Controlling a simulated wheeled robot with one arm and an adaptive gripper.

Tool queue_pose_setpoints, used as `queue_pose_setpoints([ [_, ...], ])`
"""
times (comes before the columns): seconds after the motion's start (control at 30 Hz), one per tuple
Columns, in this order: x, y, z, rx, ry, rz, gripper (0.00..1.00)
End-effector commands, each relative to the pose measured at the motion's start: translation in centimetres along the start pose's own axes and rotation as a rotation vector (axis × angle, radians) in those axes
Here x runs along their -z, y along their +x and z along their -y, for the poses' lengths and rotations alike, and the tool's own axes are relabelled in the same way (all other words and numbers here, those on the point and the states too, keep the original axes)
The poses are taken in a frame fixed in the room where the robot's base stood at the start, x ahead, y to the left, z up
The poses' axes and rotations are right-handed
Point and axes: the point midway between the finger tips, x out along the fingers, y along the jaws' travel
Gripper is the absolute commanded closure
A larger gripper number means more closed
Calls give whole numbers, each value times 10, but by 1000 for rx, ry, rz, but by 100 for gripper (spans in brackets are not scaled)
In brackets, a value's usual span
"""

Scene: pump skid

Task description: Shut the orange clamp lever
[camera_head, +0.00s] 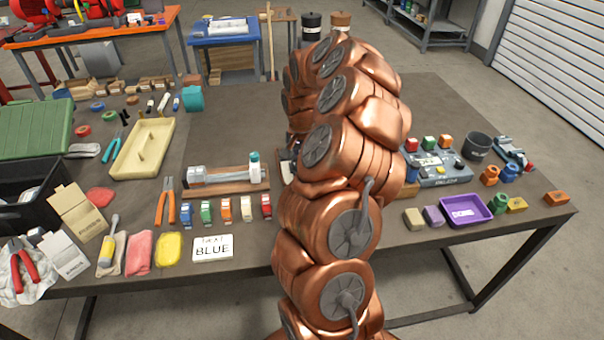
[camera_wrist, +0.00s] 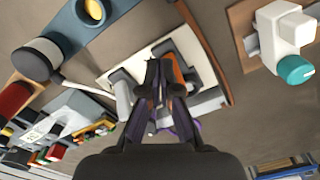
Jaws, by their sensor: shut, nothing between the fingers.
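In the wrist view, the orange clamp lever (camera_wrist: 175,68) shows as a short orange strip just behind my fingertips. It belongs to a clamp with grey metal parts on a cream plate (camera_wrist: 205,62). My gripper (camera_wrist: 159,78) is shut and empty, its dark fingers over the middle of the clamp. They cover part of the lever and clamp, so I cannot tell whether they touch the lever or what angle it stands at. In the head view, my copper-coloured arm hides the clamp and my gripper.
A white fitting with a teal cap (camera_wrist: 295,70) stands on a wooden board right of the clamp in the wrist view. A grey button box (camera_head: 440,168) stands right of my arm in the head view. Coloured blocks, tools and trays crowd the table (camera_head: 225,115). Bare tabletop lies behind.

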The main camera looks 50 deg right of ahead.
Motion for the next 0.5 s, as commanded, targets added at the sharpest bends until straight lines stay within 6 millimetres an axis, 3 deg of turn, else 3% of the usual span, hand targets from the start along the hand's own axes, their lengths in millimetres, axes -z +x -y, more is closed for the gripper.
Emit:
queue_pose_setpoints([
  [0.5, -4, -32, -2, 0, -1, 0, 100],
])
